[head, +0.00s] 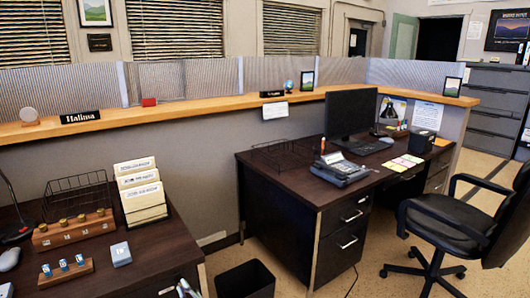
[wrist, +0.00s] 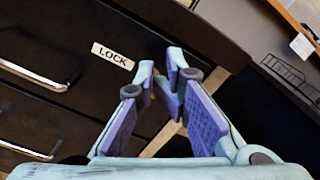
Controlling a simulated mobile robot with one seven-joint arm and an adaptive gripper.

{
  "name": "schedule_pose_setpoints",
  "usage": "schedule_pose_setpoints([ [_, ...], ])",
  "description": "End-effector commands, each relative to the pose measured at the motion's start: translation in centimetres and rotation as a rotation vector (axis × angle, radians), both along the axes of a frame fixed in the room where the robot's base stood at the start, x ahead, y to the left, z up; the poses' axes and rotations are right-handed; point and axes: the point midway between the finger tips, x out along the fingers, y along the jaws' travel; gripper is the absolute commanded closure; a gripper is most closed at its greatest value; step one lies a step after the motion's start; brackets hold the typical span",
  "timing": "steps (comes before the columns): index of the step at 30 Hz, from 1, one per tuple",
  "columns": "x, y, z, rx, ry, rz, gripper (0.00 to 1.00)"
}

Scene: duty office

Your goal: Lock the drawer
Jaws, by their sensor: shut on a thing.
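The dark drawer front (wrist: 75,35) fills the left of the wrist view, with silver bar handles (wrist: 35,75). A white "LOCK" label (wrist: 112,56) is on the dark front, left of my fingertips. My gripper (wrist: 165,88) has its fingertips close together at the front, just right of the label. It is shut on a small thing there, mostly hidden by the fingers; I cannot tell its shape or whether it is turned. In the head view, a small part of my gripper (head: 186,289) shows at the bottom edge, beside the left desk (head: 165,248).
The left desk holds a wire basket (head: 78,192), a file holder (head: 140,190) and wooden racks (head: 72,230). A black bin (head: 245,280) stands right of it. Another desk (head: 290,187) and a black chair (head: 450,220) are at the right.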

Motion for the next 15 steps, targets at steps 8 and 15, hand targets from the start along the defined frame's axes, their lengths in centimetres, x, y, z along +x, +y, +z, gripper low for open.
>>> schedule_pose_setpoints([
  [8,-0.06,0.06,0.67,0.001,0.001,0.001,1.00],
  [15,-0.61,-0.31,0.71,0.000,0.002,0.001,1.00],
])
